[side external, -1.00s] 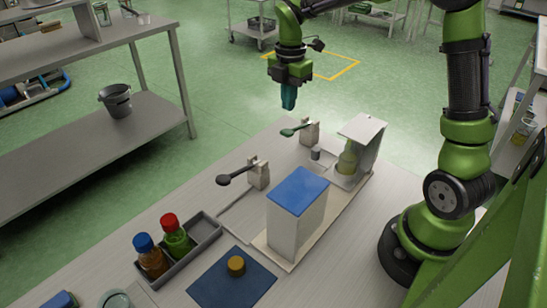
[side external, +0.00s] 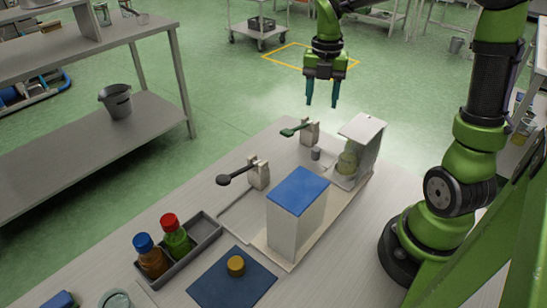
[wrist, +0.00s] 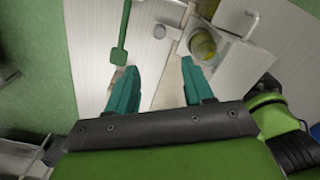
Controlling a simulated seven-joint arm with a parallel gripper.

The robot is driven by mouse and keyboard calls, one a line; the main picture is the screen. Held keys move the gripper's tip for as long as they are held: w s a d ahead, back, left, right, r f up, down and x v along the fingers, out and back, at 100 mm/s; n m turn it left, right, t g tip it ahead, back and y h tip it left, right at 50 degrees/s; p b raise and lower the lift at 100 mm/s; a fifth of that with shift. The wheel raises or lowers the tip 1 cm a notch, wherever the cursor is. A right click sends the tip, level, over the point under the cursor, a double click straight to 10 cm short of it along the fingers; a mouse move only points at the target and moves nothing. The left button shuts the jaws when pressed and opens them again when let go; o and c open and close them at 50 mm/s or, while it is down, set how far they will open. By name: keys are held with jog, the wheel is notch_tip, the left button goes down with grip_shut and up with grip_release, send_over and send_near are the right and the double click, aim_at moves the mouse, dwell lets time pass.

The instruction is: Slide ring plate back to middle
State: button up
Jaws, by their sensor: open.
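My gripper (side external: 321,104) is open and empty, high above the far end of the table. Its two teal fingers stand apart and also show in the wrist view (wrist: 158,66). Beyond them, a white open-sided housing (side external: 364,128) holds a yellow-green bottle (side external: 347,162). The wrist view shows the bottle from above as a yellow-green round (wrist: 203,43), beside white plate parts. I cannot clearly tell the ring plate from these parts. A small grey knob (side external: 315,153) stands left of the housing. My gripper touches nothing.
A green-handled lever (side external: 295,130) and a black-handled lever (side external: 236,174) stand along the table. A blue-topped white box (side external: 297,215) stands nearer. A grey tray (side external: 206,232) holds two bottles, beside a blue mat (side external: 230,282) with a yellow cap (side external: 236,266).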

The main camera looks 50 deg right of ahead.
aim_at(316, 149)
notch_tip(316, 149, down, 16)
jog(key=shift+f, duration=0.1)
jog(key=shift+c, duration=0.3)
grip_shut()
dwell(0.3)
